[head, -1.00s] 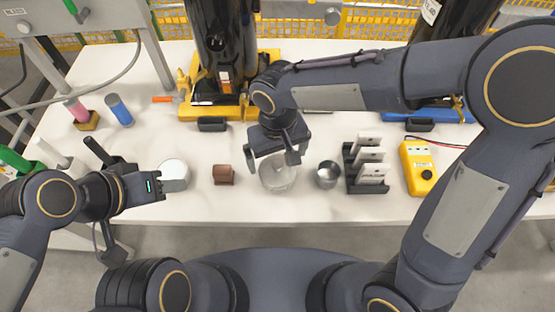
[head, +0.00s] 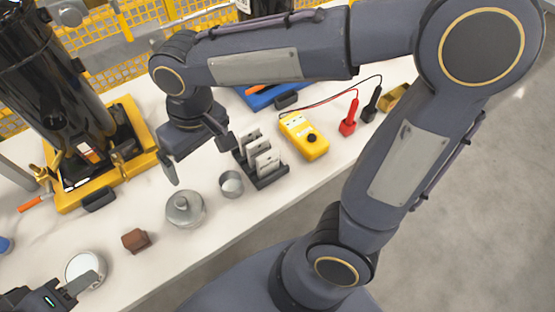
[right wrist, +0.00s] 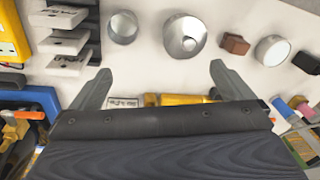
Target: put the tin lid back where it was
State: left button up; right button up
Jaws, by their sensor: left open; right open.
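A round grey metal tin with a small knob at its middle (head: 185,209), apparently the tin lid on top, stands on the white table. It also shows in the right wrist view (right wrist: 185,37). I cannot tell exactly how the lid sits. My right gripper (head: 202,160) is open and empty, behind and above it; its fingers also show in the right wrist view (right wrist: 160,72). My left gripper (head: 88,284) is at the lower left, partly cut off, beside a round white-topped can (head: 86,266), with a finger overlapping it in the picture.
A small open metal cup (head: 231,183) stands right of the tin, a brown block (head: 136,240) left. A black rack with pale cards (head: 260,163) and a yellow meter (head: 304,135) stand further right. A black compressor on a yellow base (head: 105,155) stands behind.

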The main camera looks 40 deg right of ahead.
jog(key=s+d+f+m+t+y, duration=0.1)
jog(key=s+d+m+t, duration=0.3)
jog(key=s+d, duration=0.6)
jog(key=d+t+y, duration=0.1)
jog(key=d, duration=0.2)
jog(key=shift+s+m, duration=0.35)
jog(key=shift+m, duration=0.05)
notch_tip(320, 180, up, 7)
jog(key=p, duration=0.7)
